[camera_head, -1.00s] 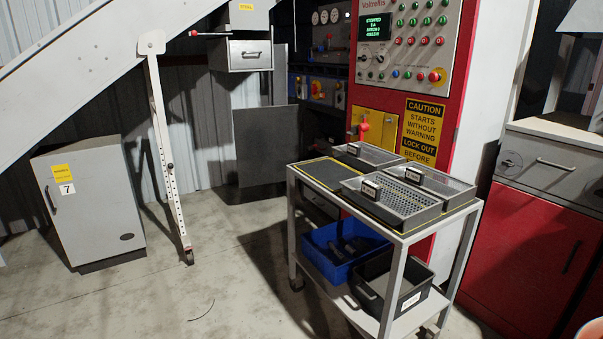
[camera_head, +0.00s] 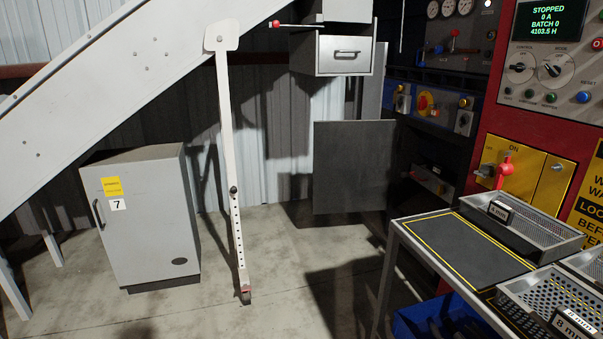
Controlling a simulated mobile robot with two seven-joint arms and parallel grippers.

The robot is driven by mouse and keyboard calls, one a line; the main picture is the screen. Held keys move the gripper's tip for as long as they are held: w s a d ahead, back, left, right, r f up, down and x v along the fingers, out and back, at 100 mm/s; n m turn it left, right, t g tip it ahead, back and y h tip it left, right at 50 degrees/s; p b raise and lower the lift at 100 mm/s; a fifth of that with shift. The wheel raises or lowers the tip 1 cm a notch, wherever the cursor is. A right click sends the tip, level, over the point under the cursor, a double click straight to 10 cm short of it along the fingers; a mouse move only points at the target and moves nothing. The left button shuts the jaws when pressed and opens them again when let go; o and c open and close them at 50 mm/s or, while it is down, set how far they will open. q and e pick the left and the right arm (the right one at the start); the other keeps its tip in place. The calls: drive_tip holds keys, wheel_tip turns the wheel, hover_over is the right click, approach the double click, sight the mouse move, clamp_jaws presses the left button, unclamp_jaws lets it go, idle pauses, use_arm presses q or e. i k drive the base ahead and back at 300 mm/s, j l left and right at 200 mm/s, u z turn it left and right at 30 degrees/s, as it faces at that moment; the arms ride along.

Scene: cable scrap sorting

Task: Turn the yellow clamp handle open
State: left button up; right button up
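I cannot make out a yellow clamp handle in this view. A red-tipped lever (camera_head: 290,25) sticks out to the left above a grey drawer unit (camera_head: 343,52) at the top centre. A yellow panel (camera_head: 540,172) marked ON, on the red cabinet at right, carries a red handle (camera_head: 505,168). A red and yellow rotary switch (camera_head: 426,103) sits on the dark panel behind. Neither of my grippers is in view.
A cart (camera_head: 405,232) with mesh trays (camera_head: 520,228) and a blue bin (camera_head: 412,318) stands at lower right. A perforated white leg (camera_head: 230,150) props the sloping conveyor (camera_head: 100,80). A grey cabinet (camera_head: 150,235) numbered 7 stands left. The floor between is clear.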

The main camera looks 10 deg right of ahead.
sight(441, 191)
drive_tip(key=i+z, duration=0.2)
drive_tip(key=i, duration=0.55)
drive_tip(key=i+j+z, duration=0.2)
drive_tip(key=i, duration=0.55)
drive_tip(key=i+z, duration=0.3)
drive_tip(key=z, duration=0.15)
drive_tip(key=i+z, duration=0.4)
drive_tip(key=i+j+z, duration=0.1)
drive_tip(key=z, duration=0.35)
drive_tip(key=i, duration=0.1)
